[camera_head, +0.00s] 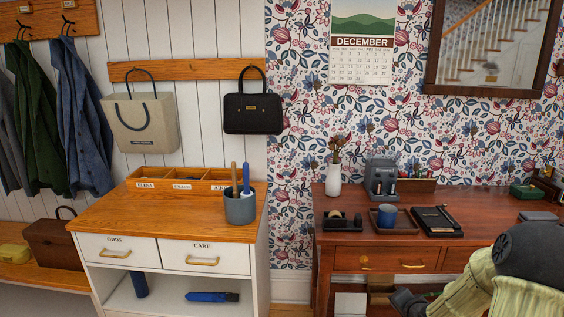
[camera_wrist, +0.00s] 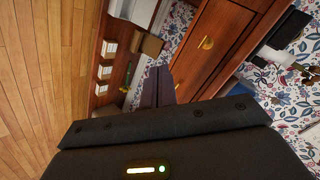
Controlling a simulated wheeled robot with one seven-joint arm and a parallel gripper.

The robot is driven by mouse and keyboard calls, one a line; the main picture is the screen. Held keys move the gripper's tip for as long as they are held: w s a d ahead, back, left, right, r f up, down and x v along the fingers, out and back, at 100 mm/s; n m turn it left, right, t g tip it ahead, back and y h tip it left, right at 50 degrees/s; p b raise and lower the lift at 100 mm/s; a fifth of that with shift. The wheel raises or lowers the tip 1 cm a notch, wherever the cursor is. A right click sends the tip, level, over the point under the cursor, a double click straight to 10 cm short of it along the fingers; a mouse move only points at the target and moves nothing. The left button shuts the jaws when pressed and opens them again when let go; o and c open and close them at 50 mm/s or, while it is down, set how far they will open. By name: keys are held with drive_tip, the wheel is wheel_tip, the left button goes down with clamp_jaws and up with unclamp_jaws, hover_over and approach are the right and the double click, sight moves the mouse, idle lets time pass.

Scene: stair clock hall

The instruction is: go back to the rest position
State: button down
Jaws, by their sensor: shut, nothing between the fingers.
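My gripper (camera_wrist: 158,72) shows in the wrist view as dark fingers held together, with nothing between them. In the head view my arm enters at the lower right, and the dark gripper end (camera_head: 403,299) is low in front of the brown desk (camera_head: 343,262). The gripper is below the desk top and apart from the things on it. The wrist view is tilted on its side and shows the desk's drawer front (camera_wrist: 212,45) close by.
A white cabinet (camera_head: 130,252) with a wooden top stands left. Wooden floor (camera_wrist: 35,90) is clear in the wrist view.

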drive_tip(key=s+a+r+n+g, duration=0.3)
drive_tip(key=s+a+n+g, duration=0.15)
drive_tip(key=s+a, duration=0.5)
drive_tip(key=s+a+r+n+g, duration=0.35)
drive_tip(key=s+a+n, duration=0.3)
drive_tip(key=s, duration=0.55)
wheel_tip(320, 180, up, 25)
drive_tip(key=a+p, duration=0.1)
drive_tip(key=p, duration=2.4)
drive_tip(key=shift+s+r+t, duration=0.15)
drive_tip(key=shift+t, duration=0.15)
